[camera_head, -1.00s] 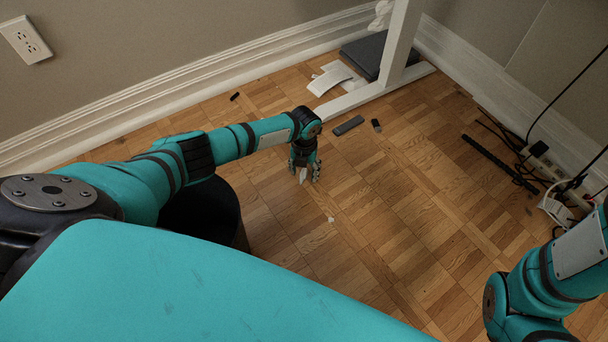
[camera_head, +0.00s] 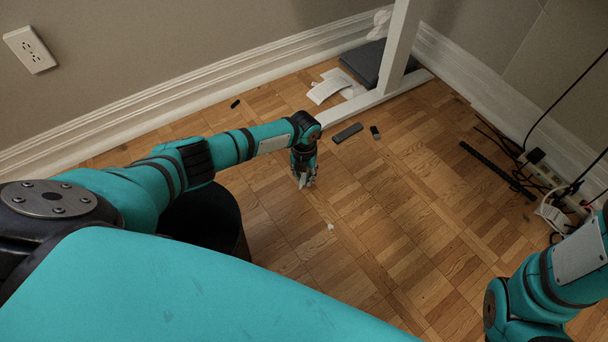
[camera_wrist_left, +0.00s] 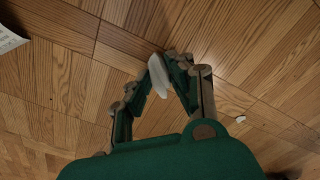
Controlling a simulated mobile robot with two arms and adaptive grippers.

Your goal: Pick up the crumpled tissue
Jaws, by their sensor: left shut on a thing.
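The crumpled tissue (camera_wrist_left: 158,76) is a small, pale, elongated piece between the fingertips of my left gripper (camera_wrist_left: 168,62) in the left wrist view. The fingers are shut on it. In the head view my left gripper (camera_head: 304,180) points down close to the wood floor, and the tissue is mostly hidden by the fingers. I cannot tell whether it still touches the floor. My right arm shows at the lower right of the head view, but its gripper is out of view.
A white scrap (camera_head: 331,226) lies on the floor near the left gripper. A dark grey bar (camera_head: 347,133) and a small dark item (camera_head: 375,132) lie beyond it. White papers (camera_head: 328,87) lie near the white desk leg (camera_head: 399,45). A power strip (camera_head: 545,173) with cables is at right.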

